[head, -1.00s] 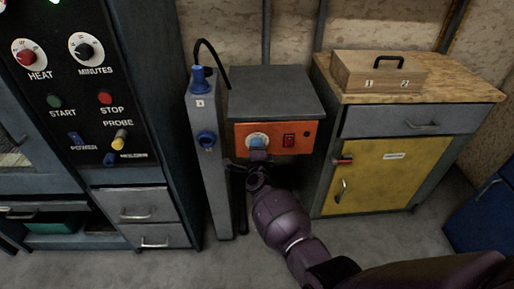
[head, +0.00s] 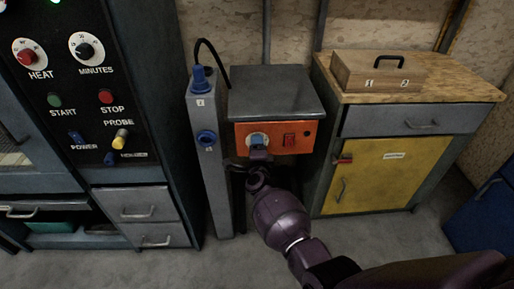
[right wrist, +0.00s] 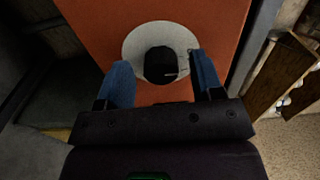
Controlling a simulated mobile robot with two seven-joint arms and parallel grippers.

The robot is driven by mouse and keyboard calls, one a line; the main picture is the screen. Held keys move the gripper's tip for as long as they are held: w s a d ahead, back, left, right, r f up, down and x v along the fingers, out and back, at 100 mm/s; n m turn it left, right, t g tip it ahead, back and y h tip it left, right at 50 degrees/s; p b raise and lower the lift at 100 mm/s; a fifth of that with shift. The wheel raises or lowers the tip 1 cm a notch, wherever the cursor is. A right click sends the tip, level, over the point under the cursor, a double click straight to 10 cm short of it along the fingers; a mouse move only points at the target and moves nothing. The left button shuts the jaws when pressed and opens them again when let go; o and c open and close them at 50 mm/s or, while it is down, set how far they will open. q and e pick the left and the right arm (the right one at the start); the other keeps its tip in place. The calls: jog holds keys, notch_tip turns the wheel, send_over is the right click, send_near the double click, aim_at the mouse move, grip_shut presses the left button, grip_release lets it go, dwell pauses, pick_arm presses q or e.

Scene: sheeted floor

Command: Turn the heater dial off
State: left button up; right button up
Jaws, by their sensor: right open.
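The heater is a grey box (head: 275,92) with an orange front panel (head: 310,133). Its dial has a round white plate and a black knob (right wrist: 158,66). In the head view the dial plate (head: 251,136) is partly hidden by my right gripper (head: 258,148). In the right wrist view my right gripper (right wrist: 162,70) is open, with one blue finger on each side of the knob. Gaps show between the fingers and the knob. A thin pale mark shows on the knob's right side. My left gripper is not in view.
A red switch (head: 289,140) is right of the dial. A narrow grey post with blue knobs (head: 207,170) stands close on the left. A cabinet with a yellow door (head: 375,175) stands right. A black control panel (head: 85,100) is far left. Floor in front is clear.

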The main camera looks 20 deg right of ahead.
jog(key=p+v, duration=0.2)
jog(key=v, duration=0.8)
jog(key=shift+s, duration=0.35)
jog(key=shift+a, duration=0.1)
